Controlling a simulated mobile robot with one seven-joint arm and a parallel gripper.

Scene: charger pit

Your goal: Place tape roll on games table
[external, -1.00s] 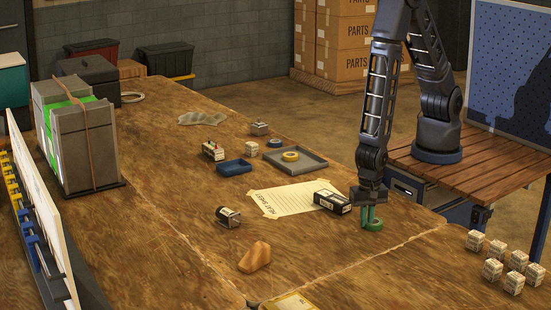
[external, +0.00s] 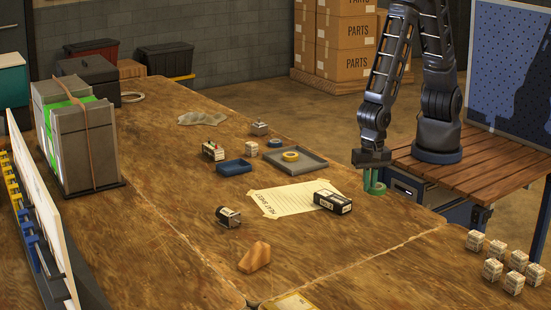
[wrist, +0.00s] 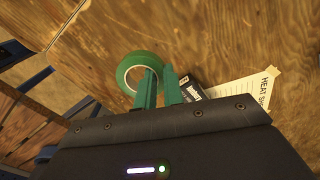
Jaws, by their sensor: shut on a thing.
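A green tape roll (wrist: 123,75) with a pale core is held at my gripper (wrist: 160,85). One green finger reaches over its hole and the other is outside, so the jaws are shut on its ring wall. In the external view my gripper (external: 373,182) points down with the tape roll (external: 378,190) at its fingertips, above the right edge of the wooden bench (external: 180,230). I cannot tell which surface is the games table.
A black box (external: 333,202) and a paper sheet (external: 290,199) lie left of my gripper. A grey tray (external: 312,163) holds a yellow ring (external: 290,156). Several small white boxes (external: 493,269) stand at the right. The bench's near middle is mostly clear.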

